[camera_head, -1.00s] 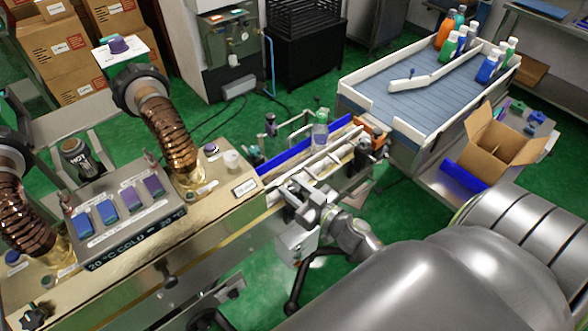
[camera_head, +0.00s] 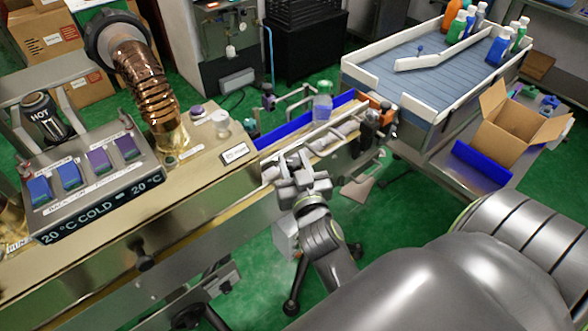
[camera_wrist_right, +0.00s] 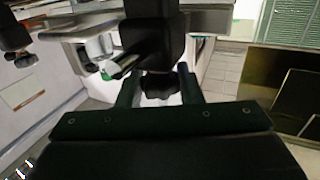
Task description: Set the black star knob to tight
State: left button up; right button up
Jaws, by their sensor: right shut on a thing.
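The black star knob (camera_wrist_right: 158,86) shows in the right wrist view, with its lobed edge between the two dark fingers. My right gripper (camera_wrist_right: 160,90) is shut on it. In the head view my right gripper (camera_head: 291,168) is at the right end of the brass-coloured machine's front rail, and it hides the knob there. The knob's setting and any tight marking cannot be read. My left gripper is not in the head view.
The machine (camera_head: 200,215) fills the left, with copper hoses and a temperature panel (camera_head: 95,185). Another black knob (camera_head: 145,257) juts from the machine front. A blue table (camera_head: 425,80) with bottles stands at the right.

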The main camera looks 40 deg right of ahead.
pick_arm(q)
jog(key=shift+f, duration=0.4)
pick_arm(e)
jog(key=shift+r, duration=0.15)
jog(key=o, duration=1)
jog(key=shift+c, duration=0.2)
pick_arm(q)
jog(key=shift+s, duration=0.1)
pick_arm(e)
jog(key=shift+f, duration=0.2)
